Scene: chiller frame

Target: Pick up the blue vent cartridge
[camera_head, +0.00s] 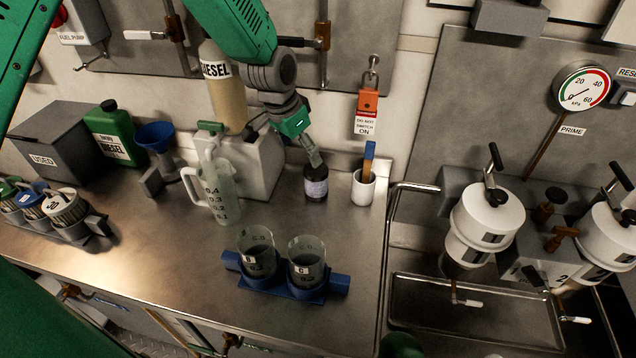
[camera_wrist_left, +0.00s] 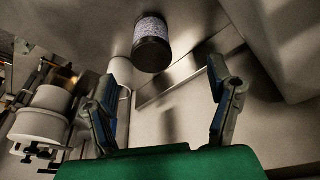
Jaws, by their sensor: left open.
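A cartridge with a blue body (camera_head: 30,201) sits in a rack at the far left, between a green one and a white-topped one marked 20. I take it to be the blue vent cartridge; part of it is hidden by its neighbours. My left gripper (camera_head: 312,156) is far to its right, pointing down just above a small dark labelled bottle (camera_head: 316,183). In the left wrist view the gripper's fingers (camera_wrist_left: 160,95) are apart with nothing between them, and the bottle (camera_wrist_left: 151,48) stands beyond them. My right gripper is out of view.
A measuring jug (camera_head: 222,193), a blue funnel (camera_head: 155,137) and a green diesel can (camera_head: 115,138) stand between the gripper and the rack (camera_head: 95,226). Two beakers sit in a blue holder (camera_head: 262,279) in front. A white cup (camera_head: 363,190) stands right of the bottle.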

